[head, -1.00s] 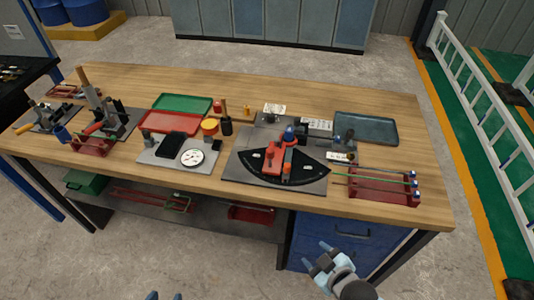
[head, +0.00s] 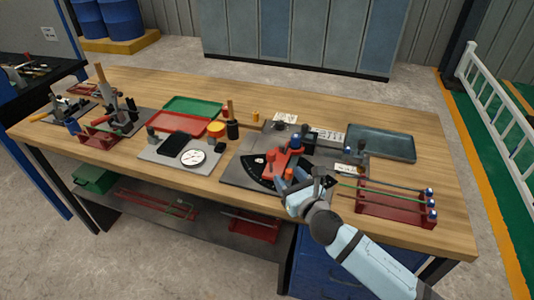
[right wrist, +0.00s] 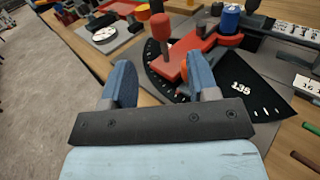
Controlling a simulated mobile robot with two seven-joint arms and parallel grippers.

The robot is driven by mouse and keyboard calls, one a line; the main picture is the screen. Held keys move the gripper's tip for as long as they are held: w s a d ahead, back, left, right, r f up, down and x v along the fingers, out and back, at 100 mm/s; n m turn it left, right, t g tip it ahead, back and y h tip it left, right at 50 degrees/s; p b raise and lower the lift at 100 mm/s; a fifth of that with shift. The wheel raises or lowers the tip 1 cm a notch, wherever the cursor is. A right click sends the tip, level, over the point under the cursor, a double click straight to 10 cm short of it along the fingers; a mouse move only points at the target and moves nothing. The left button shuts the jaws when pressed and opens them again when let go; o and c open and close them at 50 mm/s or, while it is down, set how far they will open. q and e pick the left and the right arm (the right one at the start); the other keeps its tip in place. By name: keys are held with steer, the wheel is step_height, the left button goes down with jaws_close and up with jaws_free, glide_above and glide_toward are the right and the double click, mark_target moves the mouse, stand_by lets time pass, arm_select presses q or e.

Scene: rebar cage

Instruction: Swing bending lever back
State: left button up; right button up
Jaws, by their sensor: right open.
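The red bending lever (head: 281,161) lies over a black fan-shaped angle plate (head: 255,170) on the bender's grey base (head: 232,175). In the right wrist view the lever (right wrist: 195,62) has an upright red handle (right wrist: 163,38) and reaches to a blue-capped pivot (right wrist: 231,18). The angle plate (right wrist: 255,92) shows "135" there. My right gripper (head: 289,184) is open and empty at the front edge of the bender, close to the lever. In the right wrist view the handle stands beyond the gap between its fingertips (right wrist: 161,72). My left gripper is out of view.
A red rack (head: 395,207) with thin rods stands right of the bender. A dark tray (head: 381,142) lies behind it. A dial gauge plate (head: 165,157), red tray (head: 172,126) and green tray (head: 193,106) lie to the left. Free wood shows along the table's front edge.

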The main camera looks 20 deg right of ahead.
glide_above(268, 168)
steer(key=shift+d, duration=0.1)
stand_by(0.4)
jaws_close()
